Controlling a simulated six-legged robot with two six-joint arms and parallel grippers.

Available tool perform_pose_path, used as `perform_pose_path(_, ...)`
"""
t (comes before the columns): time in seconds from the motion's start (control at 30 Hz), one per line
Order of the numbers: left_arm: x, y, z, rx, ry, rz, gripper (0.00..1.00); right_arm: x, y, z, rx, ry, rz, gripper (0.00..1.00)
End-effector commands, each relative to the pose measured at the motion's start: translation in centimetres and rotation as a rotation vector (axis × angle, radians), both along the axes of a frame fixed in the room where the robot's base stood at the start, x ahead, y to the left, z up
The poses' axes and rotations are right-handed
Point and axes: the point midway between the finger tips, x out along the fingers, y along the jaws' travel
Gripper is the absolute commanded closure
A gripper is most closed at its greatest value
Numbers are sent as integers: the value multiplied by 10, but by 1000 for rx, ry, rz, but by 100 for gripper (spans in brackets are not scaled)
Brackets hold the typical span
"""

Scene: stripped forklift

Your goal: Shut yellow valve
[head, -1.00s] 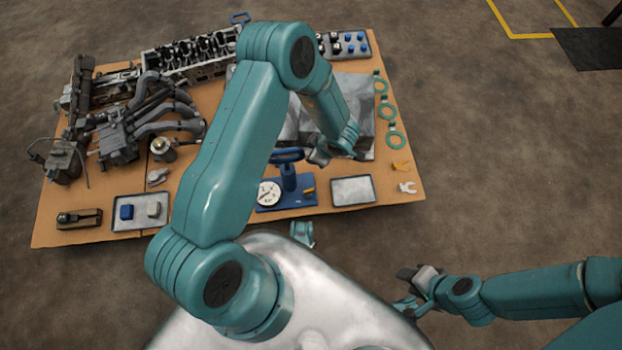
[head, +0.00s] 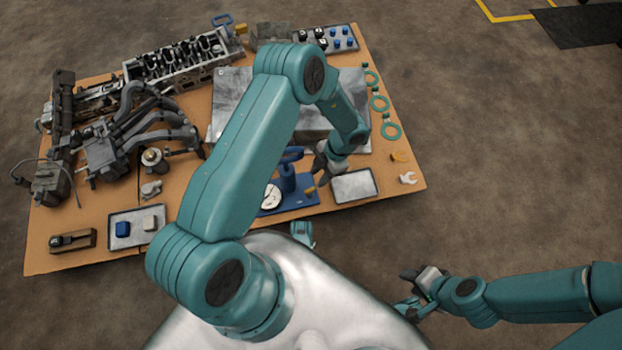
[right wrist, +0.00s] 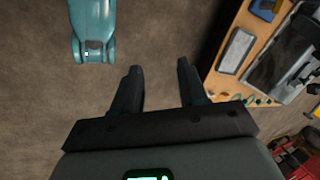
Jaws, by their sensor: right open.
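The yellow valve handle (head: 310,191) is a small yellow piece on the right side of a blue test stand (head: 289,183) with a round white gauge (head: 271,197), at the front of the board. My left gripper (head: 319,176) is just above and beside the yellow handle, pointing down. The picture is too small to tell whether it touches the handle or how its jaws stand. My right gripper (head: 406,290) is off the board at the lower right; in the right wrist view it (right wrist: 159,68) is open, with nothing between its fingers.
A grey tray (head: 354,185) lies right of the stand. Teal rings (head: 391,130) and a white spanner-like piece (head: 407,178) lie on the board's right side. Engine parts (head: 130,140) fill its left. My left arm hides part of the middle.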

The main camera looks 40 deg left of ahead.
Motion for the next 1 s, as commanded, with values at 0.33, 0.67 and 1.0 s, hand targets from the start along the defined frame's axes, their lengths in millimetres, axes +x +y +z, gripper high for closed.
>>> perform_pose_path(0.33,-22,13,-61,0,1,-4,63,8,-5,-28,-5,-18,-18,57)
perform_pose_path(0.67,-26,15,-67,0,-1,-4,63,10,-5,-29,-7,-27,-20,57)
perform_pose_path(1.0,-26,15,-67,0,0,-5,100,10,-5,-29,-7,-27,-20,57)
